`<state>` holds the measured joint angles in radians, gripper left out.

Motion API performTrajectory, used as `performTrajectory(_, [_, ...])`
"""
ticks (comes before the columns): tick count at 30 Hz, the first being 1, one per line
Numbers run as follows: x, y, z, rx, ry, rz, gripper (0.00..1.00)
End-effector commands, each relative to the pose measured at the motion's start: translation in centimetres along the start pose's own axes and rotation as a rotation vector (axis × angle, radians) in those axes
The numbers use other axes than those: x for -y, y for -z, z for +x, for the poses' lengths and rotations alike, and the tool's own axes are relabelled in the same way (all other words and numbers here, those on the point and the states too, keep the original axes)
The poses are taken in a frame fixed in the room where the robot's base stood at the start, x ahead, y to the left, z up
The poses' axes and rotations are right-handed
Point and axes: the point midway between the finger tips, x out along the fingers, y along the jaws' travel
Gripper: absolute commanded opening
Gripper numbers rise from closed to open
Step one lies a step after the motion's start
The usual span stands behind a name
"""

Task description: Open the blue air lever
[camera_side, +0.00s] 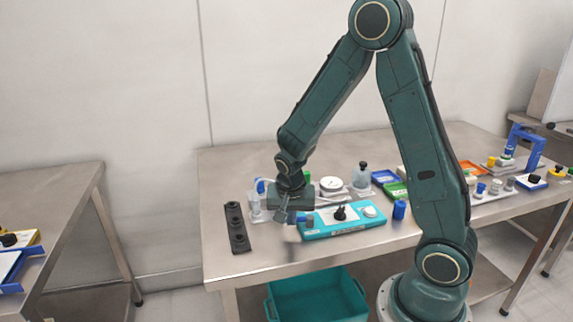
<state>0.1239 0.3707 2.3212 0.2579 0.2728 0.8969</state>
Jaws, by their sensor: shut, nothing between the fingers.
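My gripper (288,214) points down near the left end of a teal panel (335,231). It looks shut and empty, though its fingertips are small and partly merged with what is behind them. A small blue part (303,218) shows just right of the fingertips, at the panel's left end. Another blue part (261,185) shows left of my gripper, on a light grey fixture (256,207). I cannot tell which of these is the blue air lever, nor whether the fingers touch either one. My gripper hides part of this area.
A black strip with knobs (237,228) lies on the left of the metal table (275,258). The teal panel bears a black knob (340,213). A blue cylinder (399,209) stands right of it. Blue (384,177) and green (396,190) trays lie behind. A teal bin (317,297) is below.

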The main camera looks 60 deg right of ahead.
Motion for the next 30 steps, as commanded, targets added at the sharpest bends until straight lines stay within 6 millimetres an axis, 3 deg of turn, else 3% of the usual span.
performTrajectory(17, [0.8,2.9,0.9,-0.001,-0.161,0.524,0.0])
performTrajectory(30, [0.2,5.2,1.6,-0.001,-0.284,0.923,0.0])
